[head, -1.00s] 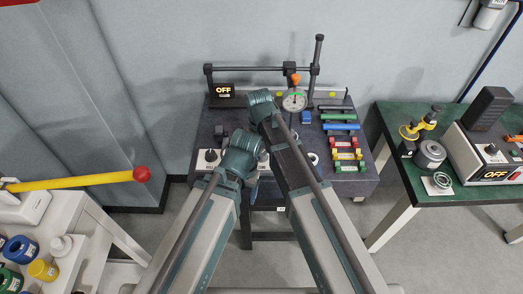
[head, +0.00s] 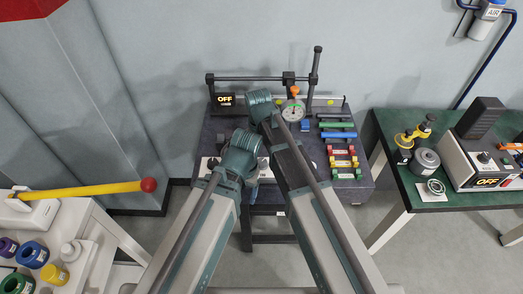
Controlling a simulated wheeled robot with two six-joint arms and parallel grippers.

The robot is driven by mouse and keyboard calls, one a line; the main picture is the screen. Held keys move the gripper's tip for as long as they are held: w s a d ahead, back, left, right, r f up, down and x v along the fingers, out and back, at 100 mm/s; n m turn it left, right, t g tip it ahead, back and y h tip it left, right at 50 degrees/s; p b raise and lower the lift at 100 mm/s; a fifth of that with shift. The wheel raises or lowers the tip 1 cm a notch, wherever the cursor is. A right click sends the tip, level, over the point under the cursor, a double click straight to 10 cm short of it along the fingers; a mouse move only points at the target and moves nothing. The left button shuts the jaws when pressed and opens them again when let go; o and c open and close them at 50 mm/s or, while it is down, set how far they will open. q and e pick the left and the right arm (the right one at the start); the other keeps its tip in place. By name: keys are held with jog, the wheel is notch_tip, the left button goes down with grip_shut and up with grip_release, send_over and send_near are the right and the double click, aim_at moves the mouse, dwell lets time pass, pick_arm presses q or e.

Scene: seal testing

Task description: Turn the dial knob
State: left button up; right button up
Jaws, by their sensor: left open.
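A pale control box (head: 209,163) stands at the front left of the dark middle table, with a dark dial knob on its front partly hidden by my left arm. An "OFF" display (head: 225,99) is lit at the back left of that table. My left gripper (head: 252,190) shows only in small part below its wrist, by the table's front edge; it is open, and I cannot see it touching anything. My right arm is folded over the middle of the table, and its gripper is hidden. Another box with a dark knob (head: 484,157) and an "OFF" display stands on the green table.
A dial gauge (head: 293,111) hangs on a stand at the back of the middle table. Coloured blocks (head: 342,162) lie at its right. A yellow lever with a red ball (head: 149,185) reaches out from the left bench. Open floor separates the middle and green tables (head: 403,192).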

aim_at(260, 162)
pick_arm(q)
notch_tip(260, 162, up, 9)
jog(key=p, duration=0.7)
jog(key=shift+p, duration=0.35)
pick_arm(e)
notch_tip(260, 162, up, 9)
jog(key=shift+a, duration=0.15)
jog(key=shift+s, duration=0.15)
pick_arm(q)
notch_tip(260, 162, down, 7)
jog(key=b, duration=0.6)
jog(key=shift+b, duration=0.4)
pick_arm(e)
jog(key=s+d+f+m, duration=0.2)
jog(key=s+d+f, duration=0.1)
jog(key=s, duration=0.5)
jog(key=s+d+f+m, duration=0.2)
jog(key=s+d+f, duration=0.1)
jog(key=s, duration=0.5)
jog(key=shift+s+d+f+g+h, duration=0.3)
jog(key=shift+f+h, duration=0.05)
jog(key=shift+h, duration=0.05)
pick_arm(q)
jog(key=shift+r, duration=0.1)
pick_arm(e)
jog(key=shift+a, duration=0.1)
